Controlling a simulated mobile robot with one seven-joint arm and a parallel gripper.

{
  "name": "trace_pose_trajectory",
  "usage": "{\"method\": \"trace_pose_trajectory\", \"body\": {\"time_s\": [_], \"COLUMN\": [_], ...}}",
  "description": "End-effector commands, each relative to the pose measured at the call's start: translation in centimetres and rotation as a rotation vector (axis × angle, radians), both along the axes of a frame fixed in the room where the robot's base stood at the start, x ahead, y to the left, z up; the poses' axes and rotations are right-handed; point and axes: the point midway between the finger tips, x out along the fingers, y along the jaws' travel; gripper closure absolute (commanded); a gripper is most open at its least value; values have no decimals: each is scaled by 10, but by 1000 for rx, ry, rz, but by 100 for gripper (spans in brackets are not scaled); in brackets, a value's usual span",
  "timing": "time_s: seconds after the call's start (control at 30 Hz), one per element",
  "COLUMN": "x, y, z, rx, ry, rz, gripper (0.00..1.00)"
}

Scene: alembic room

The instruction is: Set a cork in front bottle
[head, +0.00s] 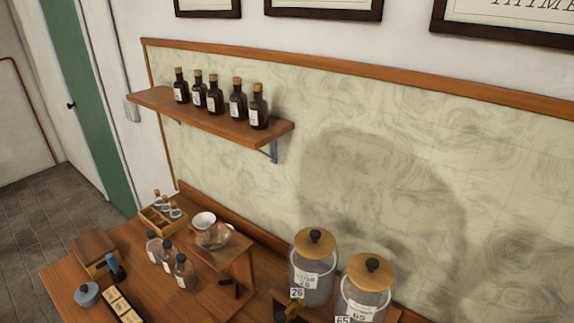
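Three small bottles stand in a slanting row on the wooden table: a rear bottle (153,247), a middle bottle (168,257) and a front bottle (184,274). They have pale labels and dark tops; I cannot tell whether these tops are necks or stoppers. No loose cork can be made out for sure. Several dark brown bottles (214,99) on the wall shelf have tan corks in their necks. My gripper is not in view.
A wooden rack (163,218) with small vessels and a wooden stand (232,256) with a bowl flank the bottles. Two large lidded glass jars (313,280) (366,300) stand to the right. A blue-grey pot (88,295) is at the left. The wall shelf (270,131) juts out above.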

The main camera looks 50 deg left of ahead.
Motion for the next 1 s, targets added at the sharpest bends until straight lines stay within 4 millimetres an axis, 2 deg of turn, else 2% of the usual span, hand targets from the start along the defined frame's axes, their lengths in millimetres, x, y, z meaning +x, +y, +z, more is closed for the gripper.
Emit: {"method": "trace_pose_trajectory", "body": {"time_s": [0.4,0.43,0.6,0.63,0.83,0.97,1.0], "x": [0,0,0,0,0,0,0], "y": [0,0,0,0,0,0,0], "z": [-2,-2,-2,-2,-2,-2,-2], "rx": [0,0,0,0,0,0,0], "ry": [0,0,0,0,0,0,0], "rz": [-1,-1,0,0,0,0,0], "gripper": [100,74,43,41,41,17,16]}}
